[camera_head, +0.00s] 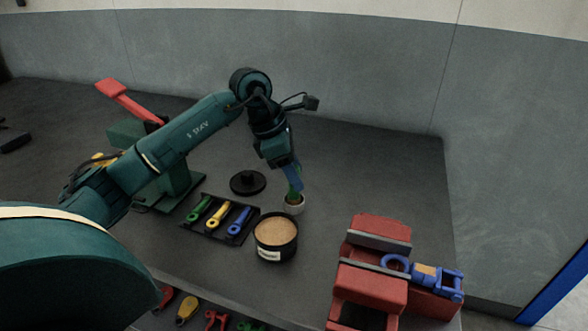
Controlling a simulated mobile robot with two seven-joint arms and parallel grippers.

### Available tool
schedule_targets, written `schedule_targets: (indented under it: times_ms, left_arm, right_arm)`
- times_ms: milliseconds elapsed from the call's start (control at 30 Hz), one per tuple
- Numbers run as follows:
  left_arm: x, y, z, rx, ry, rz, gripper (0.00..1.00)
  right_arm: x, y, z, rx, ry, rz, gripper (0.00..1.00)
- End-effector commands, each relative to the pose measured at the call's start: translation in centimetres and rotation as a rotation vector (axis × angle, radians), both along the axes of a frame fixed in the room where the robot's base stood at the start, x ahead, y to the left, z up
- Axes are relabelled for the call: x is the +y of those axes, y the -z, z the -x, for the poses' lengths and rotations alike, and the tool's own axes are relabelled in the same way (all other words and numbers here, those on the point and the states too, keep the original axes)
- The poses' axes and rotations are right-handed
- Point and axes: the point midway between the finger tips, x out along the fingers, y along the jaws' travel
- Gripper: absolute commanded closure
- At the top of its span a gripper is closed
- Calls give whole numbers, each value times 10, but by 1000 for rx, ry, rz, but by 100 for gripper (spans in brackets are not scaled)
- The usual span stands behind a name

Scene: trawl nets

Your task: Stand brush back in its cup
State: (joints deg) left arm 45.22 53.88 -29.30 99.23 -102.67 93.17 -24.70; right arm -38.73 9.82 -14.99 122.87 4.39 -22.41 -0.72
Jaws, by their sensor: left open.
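A small pale cup (295,208) stands on the dark bench near the middle. A green piece (295,195), which looks like part of the brush, shows upright at the cup's mouth. My left gripper (292,178) points down right above the cup, with its blue fingers at the green piece. The gripper is open; the fingers hide part of the green piece, so I cannot tell whether they touch it. How deep the brush sits in the cup is too small to tell. My right gripper is not in view.
An open tin (276,230) with tan contents stands just front-left of the cup. A black lid (248,182) and a tray (190,228) of coloured tools lie left. A red vise (372,285) holds a blue tool (440,280) at right. A red-handled green press (180,182) stands behind my arm.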

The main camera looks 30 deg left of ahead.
Motion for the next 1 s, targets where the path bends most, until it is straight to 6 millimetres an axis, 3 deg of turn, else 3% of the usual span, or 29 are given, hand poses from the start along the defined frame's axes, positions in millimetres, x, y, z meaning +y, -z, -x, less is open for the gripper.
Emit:
schedule_targets:
  times_ms: [233, 500, 700, 1000]
  left_arm:
    - [6, -20, 3, -3, -1, -1, 56]
    - [24, -75, 16, -5, -2, 0, 56]
    - [34, -104, 24, -2, -2, 1, 56]
    - [38, -114, 27, 0, -1, 0, 56]
  right_arm:
    - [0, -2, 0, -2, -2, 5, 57]
    - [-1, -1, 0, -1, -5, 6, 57]
    - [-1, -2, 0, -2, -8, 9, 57]
    - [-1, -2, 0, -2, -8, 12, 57]
